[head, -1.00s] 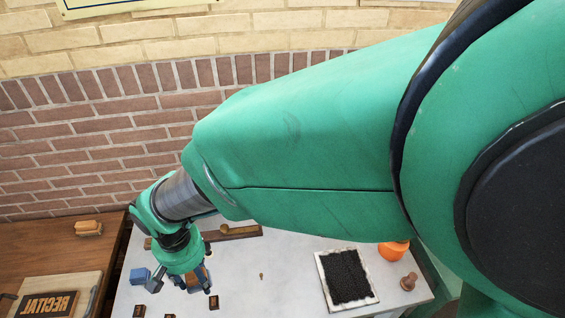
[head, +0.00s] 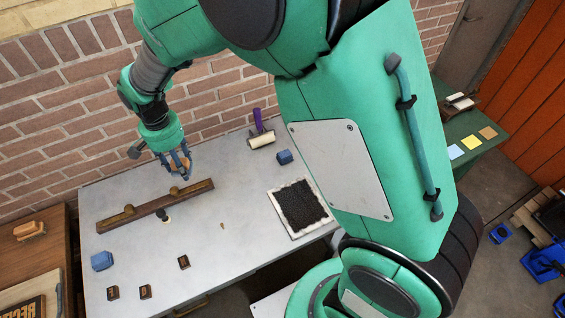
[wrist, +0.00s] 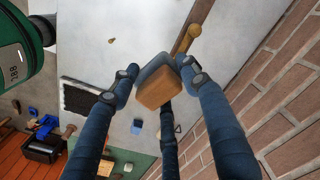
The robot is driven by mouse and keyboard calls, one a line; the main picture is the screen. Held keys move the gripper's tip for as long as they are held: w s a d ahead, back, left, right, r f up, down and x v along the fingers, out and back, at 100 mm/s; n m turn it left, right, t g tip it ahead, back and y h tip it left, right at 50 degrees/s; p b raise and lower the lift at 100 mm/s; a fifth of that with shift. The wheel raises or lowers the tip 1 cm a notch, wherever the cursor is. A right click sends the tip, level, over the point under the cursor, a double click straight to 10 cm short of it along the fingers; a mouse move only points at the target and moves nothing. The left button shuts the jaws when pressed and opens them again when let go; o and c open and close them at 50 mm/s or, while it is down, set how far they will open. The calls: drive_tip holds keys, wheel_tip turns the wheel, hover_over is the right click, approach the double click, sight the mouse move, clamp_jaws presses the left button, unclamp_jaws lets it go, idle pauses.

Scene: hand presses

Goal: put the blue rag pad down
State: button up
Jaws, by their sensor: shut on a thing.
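My gripper (head: 177,166) is shut on a tan block with a blue-grey layer, which I take as the blue rag pad (wrist: 158,90). In the wrist view the fingers close around it and the tan face points toward the camera. In the head view only a small tan part shows between the fingers. The gripper points down near the table's back edge, just behind the wooden rail (head: 145,210). The pad seems clear of the grey table (head: 225,190); its exact height is hard to tell.
Blue blocks stand at the table's right back (head: 284,157) and left front (head: 102,261). A purple-handled roller (head: 261,138) is at the back. A black inked slab (head: 302,206) lies at the right. Small dark type blocks (head: 145,291) lie in front. The table's middle is mostly clear.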

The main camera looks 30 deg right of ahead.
drive_tip(key=w+d+m, duration=0.3)
drive_tip(key=w+d, duration=0.3)
drive_tip(key=d, duration=0.4)
drive_tip(key=w+d+m+p, duration=0.1)
drive_tip(key=w+d+m, duration=0.2)
drive_tip(key=d, duration=0.8)
drive_tip(key=w+d+m+p, duration=0.1)
drive_tip(key=w+d+m, duration=0.2)
drive_tip(key=w+d, duration=0.5)
drive_tip(key=shift+w+d+f, duration=0.1)
drive_tip(key=shift+w+d, duration=0.05)
drive_tip(key=shift+d, duration=0.6)
drive_tip(key=shift+w+d+f, duration=0.1)
drive_tip(key=shift+w+d, duration=0.05)
drive_tip(key=shift+d, duration=0.55)
drive_tip(key=w+d+m, duration=0.1)
drive_tip(key=d+m, duration=0.3)
drive_tip(key=d, duration=1.2)
wheel_tip(320, 180, down, 12)
drive_tip(key=shift+w, duration=0.2)
drive_tip(key=shift+a, duration=0.1)
drive_tip(key=shift+f, duration=3.05)
